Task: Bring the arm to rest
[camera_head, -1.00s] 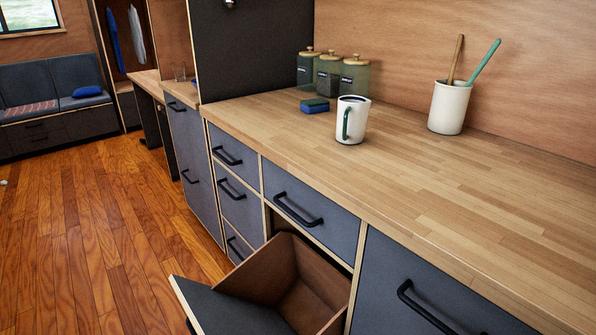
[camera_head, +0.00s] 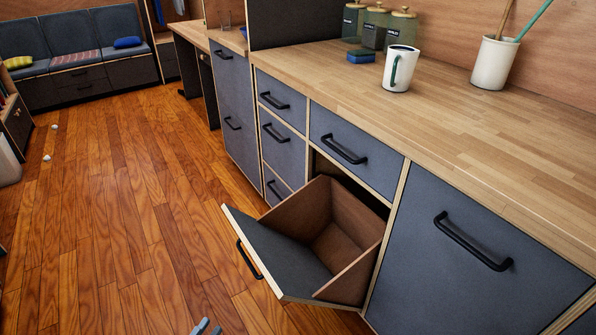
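The tips of my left gripper (camera_head: 207,327) just show at the bottom edge, over the wooden floor. Only a small part of the fingers is in view, so I cannot tell whether they are open or shut. I see nothing held in the visible part. They are left of and below the tilted-out bin drawer (camera_head: 290,250), apart from it in the picture. My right gripper is not in view.
The bin drawer leans out from the cabinets and looks empty inside. A mug (camera_head: 399,69), a sponge (camera_head: 361,57), jars (camera_head: 375,26) and a utensil pot (camera_head: 494,62) stand on the counter (camera_head: 470,130). The floor (camera_head: 115,210) at left is mostly clear, with small white bits.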

